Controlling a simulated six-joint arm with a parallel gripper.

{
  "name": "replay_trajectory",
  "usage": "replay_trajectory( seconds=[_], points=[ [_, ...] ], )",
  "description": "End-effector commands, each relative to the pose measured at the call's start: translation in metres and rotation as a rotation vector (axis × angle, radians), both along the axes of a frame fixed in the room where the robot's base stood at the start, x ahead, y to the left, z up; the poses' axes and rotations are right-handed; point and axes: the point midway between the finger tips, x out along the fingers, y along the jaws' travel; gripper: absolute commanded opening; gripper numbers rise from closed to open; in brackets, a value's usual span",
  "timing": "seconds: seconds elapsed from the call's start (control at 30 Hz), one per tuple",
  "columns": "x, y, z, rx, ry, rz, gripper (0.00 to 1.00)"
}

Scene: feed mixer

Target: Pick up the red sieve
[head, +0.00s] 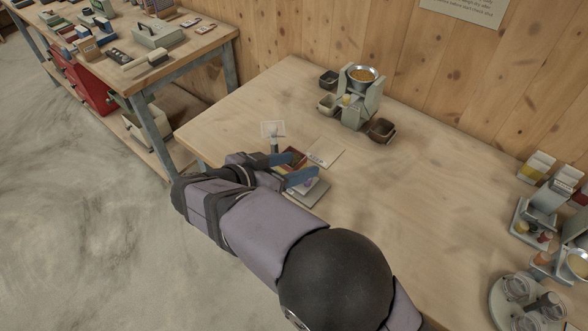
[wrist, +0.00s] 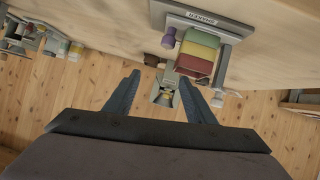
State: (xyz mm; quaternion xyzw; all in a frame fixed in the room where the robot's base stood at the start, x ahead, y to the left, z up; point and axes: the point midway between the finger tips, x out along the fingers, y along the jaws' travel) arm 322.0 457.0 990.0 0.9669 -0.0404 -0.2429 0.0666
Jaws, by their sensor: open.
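A stack of red, yellow and green pieces stands on a grey labelled base (wrist: 205,22) in the wrist view. The red piece (wrist: 194,65), which I take to be the red sieve, is at the end of the stack nearest the picture's middle. In the head view the red (head: 292,153) shows only partly, near my fingers. My gripper (head: 307,165) is open over the table's near left part. Its blue fingers also show in the wrist view (wrist: 160,76), apart and with nothing held. The red piece lies up and right of them there, not clearly between them.
A pale card (head: 325,152) and a small stand with a clear plate (head: 273,129) are close to my gripper. A scale-like device with a yellow-filled pan (head: 362,75) and dark bins stands behind. More equipment (head: 540,220) is at the right. The table's middle is clear.

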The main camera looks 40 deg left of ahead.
Motion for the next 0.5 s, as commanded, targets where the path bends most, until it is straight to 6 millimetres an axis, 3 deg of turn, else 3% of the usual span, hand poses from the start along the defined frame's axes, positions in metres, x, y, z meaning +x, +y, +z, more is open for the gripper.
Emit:
replay_trajectory(
  seconds=[0.1, 0.2, 0.37, 0.5],
  points=[
    [-0.028, 0.029, -0.004, 0.081, -0.063, 0.037, 0.5],
    [-0.042, 0.041, -0.003, 0.125, -0.089, 0.05, 0.5],
    [-0.048, 0.046, 0.0, 0.15, -0.103, 0.054, 0.5],
    [-0.042, 0.045, -0.002, 0.147, -0.102, 0.052, 0.5]
  ],
)
